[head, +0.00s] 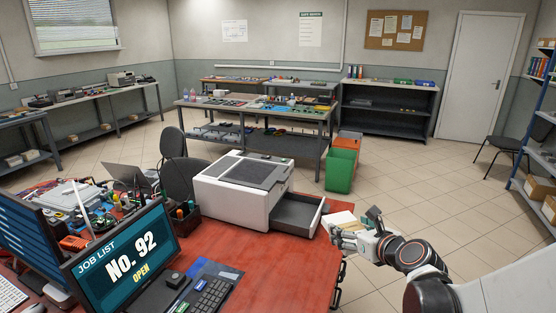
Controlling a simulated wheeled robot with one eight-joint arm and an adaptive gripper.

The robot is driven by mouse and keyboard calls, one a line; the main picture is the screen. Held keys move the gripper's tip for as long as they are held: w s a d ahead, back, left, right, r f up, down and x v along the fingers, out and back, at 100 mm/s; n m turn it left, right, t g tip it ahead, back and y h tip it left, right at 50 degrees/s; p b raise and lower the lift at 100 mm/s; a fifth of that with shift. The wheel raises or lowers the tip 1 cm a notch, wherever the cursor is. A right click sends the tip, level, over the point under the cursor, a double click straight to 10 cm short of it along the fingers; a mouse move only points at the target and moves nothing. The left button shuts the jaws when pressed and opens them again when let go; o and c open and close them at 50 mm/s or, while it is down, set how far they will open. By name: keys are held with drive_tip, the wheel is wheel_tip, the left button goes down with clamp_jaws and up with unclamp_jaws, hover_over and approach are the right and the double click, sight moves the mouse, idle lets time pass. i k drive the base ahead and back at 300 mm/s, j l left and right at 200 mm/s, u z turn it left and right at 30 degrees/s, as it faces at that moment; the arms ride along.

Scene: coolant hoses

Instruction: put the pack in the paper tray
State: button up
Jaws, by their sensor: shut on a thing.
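The paper tray (298,225) is a dark grey open drawer pulled out of the right side of a white printer (231,199) on the red bench. I see no paper in it. My gripper (343,232) is shut on the pack (338,219), a pale, flat block with a tan part at its right. The pack is just right of the tray's outer end, by the bench's right edge, and looks apart from the tray. The fingers hide part of the pack, and its exact height is unclear.
A monitor (121,256) reading "No. 92 OPEN" and a keypad (207,295) stand at the front left of the red bench (285,275). An open laptop (128,177) and tools crowd its left side. The bench's front right is clear. A green bin (339,172) stands beyond.

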sight(301, 217)
drive_tip(key=k+j+u, duration=0.2)
drive_tip(key=k, duration=0.45)
drive_tip(key=u, duration=0.45)
drive_tip(key=l+u, duration=0.15)
drive_tip(key=u, duration=0.3)
drive_tip(key=i+l+u, duration=0.1)
drive_tip(key=u, duration=0.3)
drive_tip(key=l+u, duration=0.1)
drive_tip(key=u, duration=0.35)
drive_tip(key=i+l, duration=0.1)
drive_tip(key=l, duration=0.6)
drive_tip(key=i+l, duration=0.1)
drive_tip(key=l, duration=0.6)
drive_tip(key=i+l+u, duration=0.1)
drive_tip(key=l, duration=0.55)
drive_tip(key=i+l, duration=0.1)
drive_tip(key=l, duration=0.6)
